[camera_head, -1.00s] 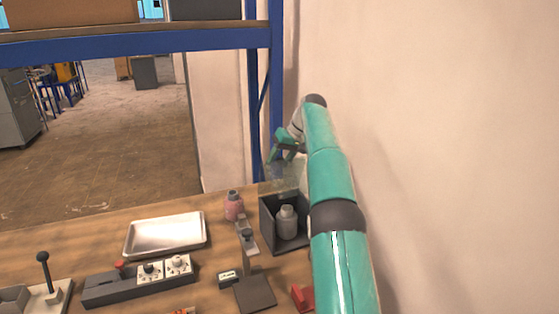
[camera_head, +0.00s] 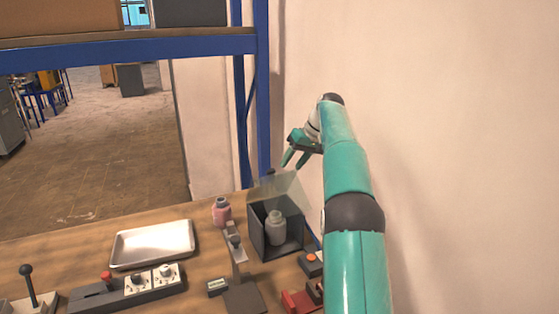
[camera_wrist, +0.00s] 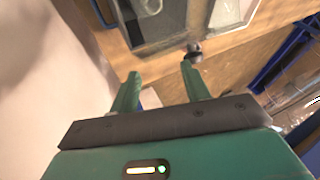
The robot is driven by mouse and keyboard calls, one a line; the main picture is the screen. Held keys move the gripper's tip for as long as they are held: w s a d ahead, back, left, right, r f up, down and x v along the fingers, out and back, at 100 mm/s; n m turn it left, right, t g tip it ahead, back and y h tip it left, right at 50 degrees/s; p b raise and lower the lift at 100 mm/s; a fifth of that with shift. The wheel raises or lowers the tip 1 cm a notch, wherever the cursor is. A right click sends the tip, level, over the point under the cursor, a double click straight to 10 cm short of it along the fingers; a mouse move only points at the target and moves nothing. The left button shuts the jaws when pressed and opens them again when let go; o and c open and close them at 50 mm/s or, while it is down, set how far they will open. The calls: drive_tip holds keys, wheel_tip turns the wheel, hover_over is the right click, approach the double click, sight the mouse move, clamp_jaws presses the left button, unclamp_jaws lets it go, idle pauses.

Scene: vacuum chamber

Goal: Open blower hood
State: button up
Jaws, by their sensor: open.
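The blower box (camera_head: 258,235) is a dark open-fronted box at the right of the bench, with a grey-white bottle (camera_head: 275,228) inside. Its clear hood (camera_head: 288,190) slants at the top of the box; its exact angle is hard to tell. A small dark knob (camera_head: 269,172) shows at the hood's upper edge. My gripper (camera_head: 295,160) is above and behind the box, open and empty, with fingers pointing down. In the wrist view my gripper (camera_wrist: 161,80) has a dark knob (camera_wrist: 194,52) just beyond its right fingertip, apart from it.
A pink bottle (camera_head: 221,211) stands left of the box, and a metal tray (camera_head: 152,244) lies further left. A control panel (camera_head: 130,288) and red and orange devices sit in front. A blue rack post (camera_head: 262,100) and a bare wall (camera_head: 430,120) stand close behind and right.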

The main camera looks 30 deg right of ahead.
drive_tip(key=shift+s+d, duration=1.5)
drive_tip(key=shift+d, duration=0.2)
